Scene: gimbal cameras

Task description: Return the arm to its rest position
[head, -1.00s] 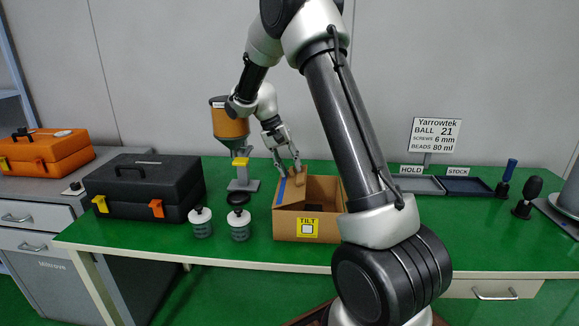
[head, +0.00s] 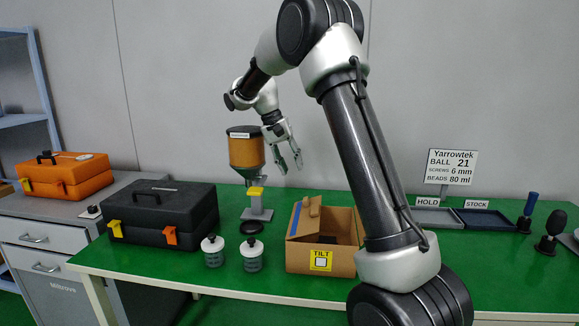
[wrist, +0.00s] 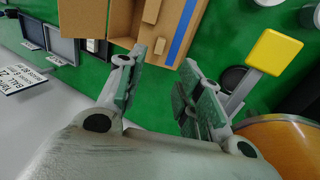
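My gripper (head: 289,163) hangs above the green table, behind and above the open cardboard box (head: 305,258). Its two fingers are spread apart with nothing between them. In the wrist view my gripper (wrist: 158,98) also shows open and empty, with bare green table between the fingers. The box (wrist: 122,22) lies beyond the fingertips there. My arm rises at the right of the head view and bends over to the left.
An orange hopper (head: 246,152) on a stand is close to the left of my gripper. Two white jars (head: 252,262), a black case (head: 160,208) and an orange case (head: 66,182) are further left. Trays (head: 437,218) and a sign (head: 450,167) stand at the right.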

